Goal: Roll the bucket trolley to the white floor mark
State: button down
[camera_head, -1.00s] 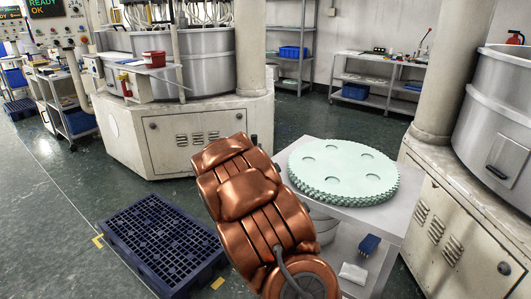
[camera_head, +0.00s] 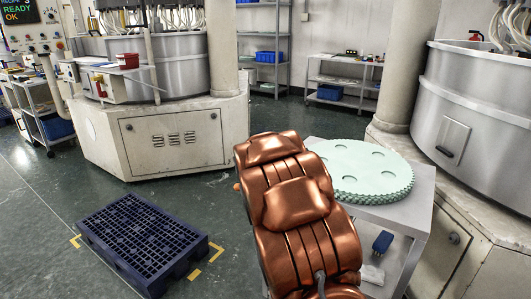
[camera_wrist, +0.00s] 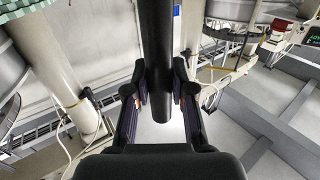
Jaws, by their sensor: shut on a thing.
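In the wrist view my gripper (camera_wrist: 160,98) is closed around a thick dark round bar (camera_wrist: 158,50), with one finger on each side. The bar runs down from the top edge of the picture and ends between the fingers. I cannot tell for sure whether it is the bucket trolley's handle. In the head view my copper-coloured arm hides the gripper and whatever it holds. No bucket or trolley body is clearly visible there. I see no white floor mark in either view.
A dark blue pallet (camera_head: 143,240) lies between yellow corner marks (camera_head: 206,262). A table (camera_head: 412,212) with a pale green disc (camera_head: 362,168) stands close right of my arm. Lapping machines stand behind left (camera_head: 172,143) and right (camera_head: 468,110). Green floor is open at left.

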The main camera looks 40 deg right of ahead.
jog(key=shift+s+d, duration=0.1)
jog(key=shift+s, duration=0.1)
jog(key=shift+s+d, duration=0.1)
jog(key=c, duration=1)
grip_release()
jog(key=shift+s, duration=0.1)
jog(key=shift+o, duration=0.2)
jog(key=v, duration=0.7)
jog(key=shift+s, duration=0.2)
jog(key=shift+a, duration=0.25)
